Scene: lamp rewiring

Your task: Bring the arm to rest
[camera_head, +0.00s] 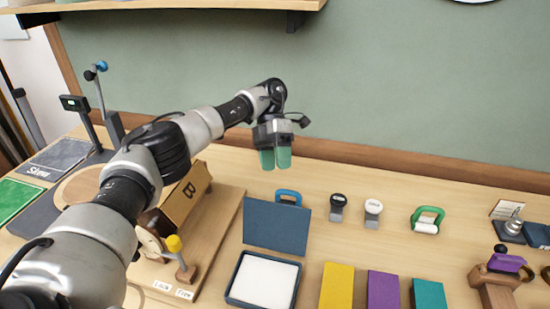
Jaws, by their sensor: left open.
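My left arm comes in from the lower left and reaches across the left half of the head view. My left gripper (276,158) hangs at its end with two green fingertips pointing down. It is open, and I see nothing between the fingers. It is above the back part of the table (320,184), over the area behind the dark blue lid (277,226). My right gripper is not in view.
An open blue box with white lining (263,281) stands at the front. Yellow (337,287), purple (383,290) and teal blocks (429,294) stand to its right. A shelf (180,14) hangs above left. Bare table lies right of the gripper.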

